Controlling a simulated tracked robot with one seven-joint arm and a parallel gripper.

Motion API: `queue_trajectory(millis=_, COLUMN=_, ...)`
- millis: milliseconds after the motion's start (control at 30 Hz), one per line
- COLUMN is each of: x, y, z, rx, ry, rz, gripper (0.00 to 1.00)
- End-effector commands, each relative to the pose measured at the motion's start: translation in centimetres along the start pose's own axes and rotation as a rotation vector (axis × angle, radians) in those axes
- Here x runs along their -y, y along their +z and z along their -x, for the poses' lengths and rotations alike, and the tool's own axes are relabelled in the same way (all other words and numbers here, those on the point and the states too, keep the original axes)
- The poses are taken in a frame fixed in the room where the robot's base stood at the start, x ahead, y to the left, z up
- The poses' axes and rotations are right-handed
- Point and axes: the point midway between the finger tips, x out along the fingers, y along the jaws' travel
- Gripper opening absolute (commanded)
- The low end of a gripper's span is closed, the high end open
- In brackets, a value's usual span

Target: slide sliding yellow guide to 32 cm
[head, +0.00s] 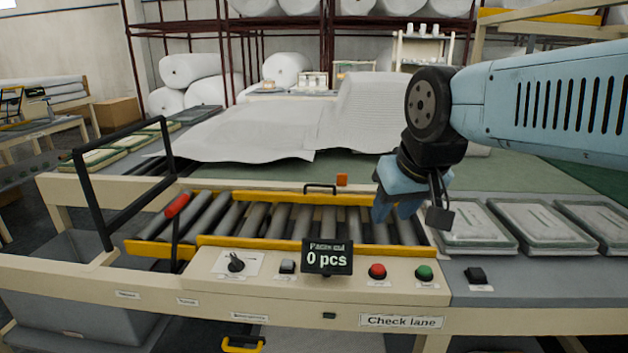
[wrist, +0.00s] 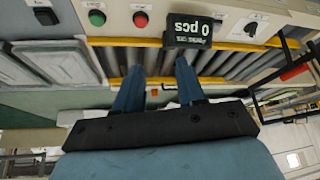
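The roller lane (head: 275,217) has two yellow rails. The far yellow rail (head: 265,197), with a black bar handle (head: 320,187) on top, looks like the sliding guide. The near yellow rail (head: 300,247) runs along the control panel. My gripper (head: 394,216) is over the right end of the rollers, to the right of the handle, touching nothing that I can make out. In the wrist view my gripper (wrist: 158,66) has its two blue fingers apart with nothing held between them. The far rail (wrist: 215,80) passes behind the fingers there. No centimetre scale is readable.
The panel carries a display (head: 327,257) reading "0 pcs", a dark knob (head: 236,262), a red button (head: 377,271) and a green button (head: 424,272). A black frame (head: 90,205) stands at the left. Framed trays (head: 540,226) lie right. White wadding (head: 250,132) covers the table behind.

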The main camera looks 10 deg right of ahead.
Motion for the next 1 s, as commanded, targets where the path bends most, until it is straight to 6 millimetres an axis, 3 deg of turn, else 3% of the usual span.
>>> queue_trajectory(millis=167, x=0.0, y=-1.4, z=0.1, rx=0.010, ry=0.001, rz=0.035, gripper=0.39)
queue_trajectory(millis=267, x=-0.3, y=-3.6, z=0.1, rx=0.026, ry=0.001, rz=0.097, gripper=0.39)
queue_trajectory(millis=667, x=-0.3, y=-16.0, z=-2.3, rx=0.114, ry=-0.006, rz=0.446, gripper=0.39)
queue_trajectory(millis=1000, x=-0.2, y=-25.9, z=-7.8, rx=0.187, ry=-0.036, rz=0.744, gripper=0.39)
